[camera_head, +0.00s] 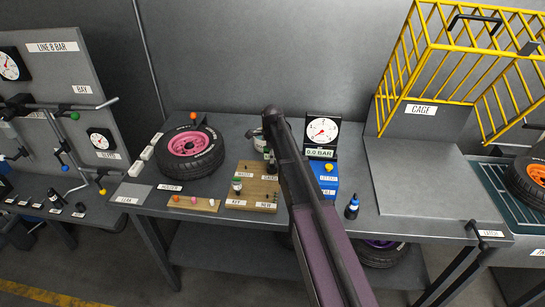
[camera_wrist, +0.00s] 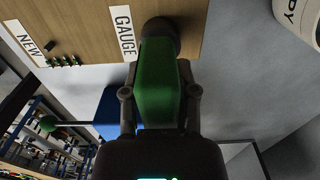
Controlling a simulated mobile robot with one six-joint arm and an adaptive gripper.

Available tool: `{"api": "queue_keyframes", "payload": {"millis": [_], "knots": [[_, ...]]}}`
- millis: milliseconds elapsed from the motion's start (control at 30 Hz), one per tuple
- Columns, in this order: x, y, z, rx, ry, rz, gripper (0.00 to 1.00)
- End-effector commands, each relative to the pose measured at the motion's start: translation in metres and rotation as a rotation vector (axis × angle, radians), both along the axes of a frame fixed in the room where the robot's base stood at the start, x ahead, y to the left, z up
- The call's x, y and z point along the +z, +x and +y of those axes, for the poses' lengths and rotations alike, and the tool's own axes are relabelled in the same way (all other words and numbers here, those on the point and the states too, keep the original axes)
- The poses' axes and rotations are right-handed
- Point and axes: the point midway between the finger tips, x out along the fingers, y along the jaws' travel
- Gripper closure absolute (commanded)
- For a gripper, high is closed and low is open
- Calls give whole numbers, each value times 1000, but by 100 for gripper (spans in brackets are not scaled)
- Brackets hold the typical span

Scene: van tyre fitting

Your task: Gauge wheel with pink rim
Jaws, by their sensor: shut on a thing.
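The wheel with the pink rim (camera_head: 184,143) lies flat on the bench at left of centre, its black tyre around the rim. In the wrist view my gripper (camera_wrist: 160,94) is shut on a green block-shaped handle (camera_wrist: 160,75), with a dark round end beyond it. The handle is over the edge of the wooden board (camera_wrist: 85,25), beside the GAUGE label (camera_wrist: 123,30). I cannot tell whether it is clear of the board. In the head view my arm hides most of the gripper. A dial (camera_head: 322,130) above a "0.0 BAR" readout stands behind the board.
A blue box (camera_head: 325,184) and a small dark bottle (camera_head: 352,208) are right of my arm. A yellow cage (camera_head: 455,45) stands open at the right above bare bench. A small rack with coloured caps (camera_head: 193,203) lies before the wheel. An orange-rimmed wheel (camera_head: 537,174) is at far right.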

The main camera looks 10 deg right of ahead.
Motion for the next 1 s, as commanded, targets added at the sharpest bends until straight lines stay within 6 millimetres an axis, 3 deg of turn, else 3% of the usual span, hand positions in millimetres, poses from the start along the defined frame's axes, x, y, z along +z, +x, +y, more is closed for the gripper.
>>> {"api": "queue_keyframes", "payload": {"millis": [1000], "knots": [[-19,0,0,0,0,0,100]]}}
